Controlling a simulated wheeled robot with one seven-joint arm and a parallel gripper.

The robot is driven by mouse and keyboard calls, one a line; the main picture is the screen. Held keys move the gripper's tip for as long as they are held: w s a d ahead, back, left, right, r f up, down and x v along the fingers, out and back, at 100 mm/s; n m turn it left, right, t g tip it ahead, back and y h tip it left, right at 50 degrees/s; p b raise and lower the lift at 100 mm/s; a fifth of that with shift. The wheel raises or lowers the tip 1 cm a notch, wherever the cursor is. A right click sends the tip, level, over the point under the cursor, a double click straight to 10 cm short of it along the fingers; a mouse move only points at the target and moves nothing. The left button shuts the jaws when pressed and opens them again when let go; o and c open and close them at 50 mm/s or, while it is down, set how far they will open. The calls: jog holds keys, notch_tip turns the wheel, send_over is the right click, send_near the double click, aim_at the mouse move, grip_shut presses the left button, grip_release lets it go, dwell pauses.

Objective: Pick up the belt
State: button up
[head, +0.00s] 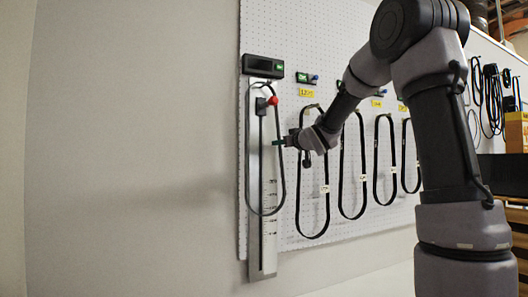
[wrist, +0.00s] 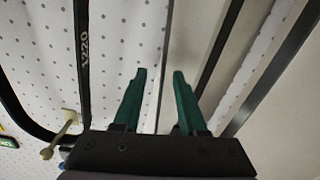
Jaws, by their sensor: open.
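A thin black belt (head: 284,182) hangs in a long loop on the measuring gauge (head: 262,255) at the left of the pegboard. Several other black belts hang in a row to its right, the nearest being a belt (head: 327,205) with a small white tag. My gripper (head: 279,142) has green fingers and is level with the upper part of the gauge, at the right side of its belt. In the wrist view the fingers (wrist: 156,98) are apart, with no belt clearly held between them. A dark strip (wrist: 220,50) runs just right of them. I cannot tell whether they touch a belt.
The white pegboard (head: 350,225) is close behind the gripper. A peg (wrist: 58,140) and a labelled belt strand (wrist: 83,55) lie left of the fingers in the wrist view. A red knob (head: 272,101) and black display (head: 263,66) sit above the gripper. Bare wall is at left.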

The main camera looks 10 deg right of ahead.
jog(key=shift+w+a, duration=0.2)
jog(key=shift+w, duration=0.3)
grip_shut()
dwell(1.1)
